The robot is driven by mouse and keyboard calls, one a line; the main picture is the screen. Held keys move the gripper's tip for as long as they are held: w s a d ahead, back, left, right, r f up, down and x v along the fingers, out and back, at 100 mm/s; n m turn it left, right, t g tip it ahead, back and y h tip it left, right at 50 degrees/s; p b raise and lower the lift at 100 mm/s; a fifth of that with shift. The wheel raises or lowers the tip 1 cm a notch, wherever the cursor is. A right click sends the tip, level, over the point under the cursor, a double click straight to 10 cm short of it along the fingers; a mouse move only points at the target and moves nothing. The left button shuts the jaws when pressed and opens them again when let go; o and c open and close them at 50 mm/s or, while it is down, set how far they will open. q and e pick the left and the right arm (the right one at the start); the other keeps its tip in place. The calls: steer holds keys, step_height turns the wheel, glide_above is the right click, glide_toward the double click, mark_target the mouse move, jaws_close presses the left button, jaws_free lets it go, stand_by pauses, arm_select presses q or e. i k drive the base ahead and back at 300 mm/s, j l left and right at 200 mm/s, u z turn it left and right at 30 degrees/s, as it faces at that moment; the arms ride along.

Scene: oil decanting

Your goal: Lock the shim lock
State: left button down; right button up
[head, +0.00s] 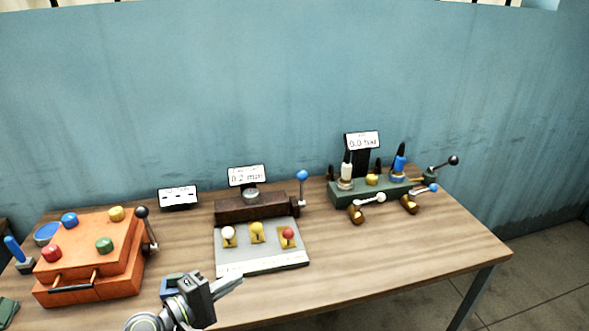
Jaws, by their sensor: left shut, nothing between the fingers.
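The shim station stands in the middle of the table: a dark brown block (250,208) with a grey plate (262,265) in front. A lever with a blue ball knob (302,175) stands upright at the block's right end; it appears to be the shim lock. Three yellow shim pieces sit on the plate, with a white knob (228,233), a yellow knob (256,228) and a red knob (288,233). My left gripper (239,280) is shut and empty near the plate's front edge, apart from the lever. My right gripper is out of view.
An orange box (90,285) with coloured knobs and a black-knobbed lever (146,228) is at the left. Small displays stand behind. The table's front right (400,255) is clear.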

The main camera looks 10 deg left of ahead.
mark_target(302, 175)
steer(key=i, duration=1.25)
